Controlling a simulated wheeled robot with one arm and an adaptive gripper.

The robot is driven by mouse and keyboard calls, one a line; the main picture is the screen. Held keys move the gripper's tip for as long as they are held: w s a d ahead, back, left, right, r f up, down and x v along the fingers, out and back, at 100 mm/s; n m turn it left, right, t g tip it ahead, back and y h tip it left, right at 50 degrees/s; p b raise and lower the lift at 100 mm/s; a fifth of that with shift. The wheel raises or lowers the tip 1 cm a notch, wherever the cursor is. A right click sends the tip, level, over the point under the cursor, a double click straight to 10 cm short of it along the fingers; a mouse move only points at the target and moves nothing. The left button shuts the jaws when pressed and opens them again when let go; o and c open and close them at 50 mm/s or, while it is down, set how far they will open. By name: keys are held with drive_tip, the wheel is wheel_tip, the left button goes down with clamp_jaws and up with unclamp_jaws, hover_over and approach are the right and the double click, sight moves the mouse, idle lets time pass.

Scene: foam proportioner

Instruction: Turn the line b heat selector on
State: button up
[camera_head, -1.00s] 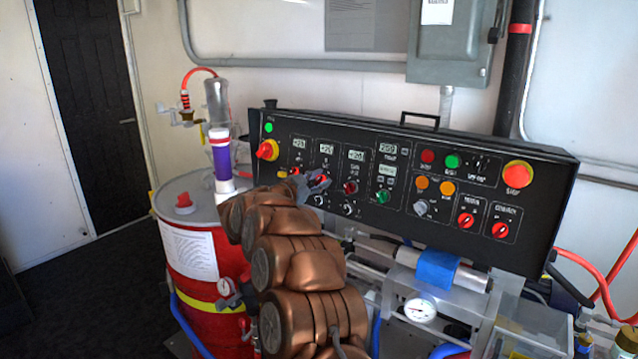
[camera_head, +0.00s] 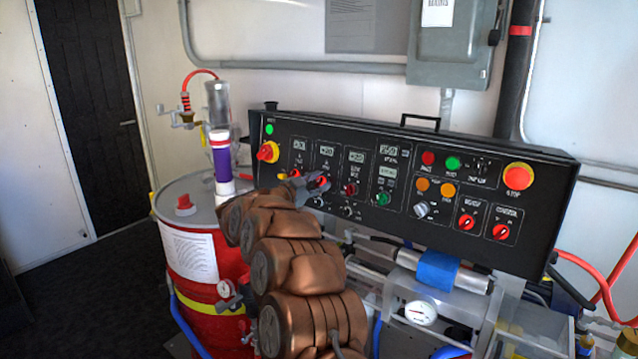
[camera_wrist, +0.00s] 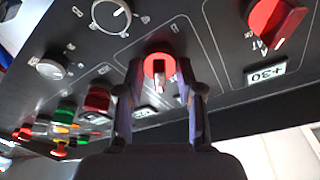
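The line B heat selector is a red round knob with a narrow raised handle (camera_wrist: 158,68), on the black control panel (camera_head: 300,128). In the wrist view it sits between the fingertips of my gripper (camera_wrist: 160,76). The fingers stand on both sides of the handle, with visible gaps, so the gripper looks open around it. In the head view my gripper (camera_head: 318,184) is at the panel's left-hand row of knobs and partly covers this selector. The handle points roughly along the fingers in the wrist view.
A red selector marked A (camera_wrist: 275,22) is close beside, with a +30 display (camera_wrist: 265,73). A red drum (camera_head: 190,262) stands left of the arm. A red emergency button (camera_head: 518,176) is at the panel's right.

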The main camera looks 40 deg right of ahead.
drive_tip(key=v, duration=1.1)
drive_tip(key=shift+a, duration=0.3)
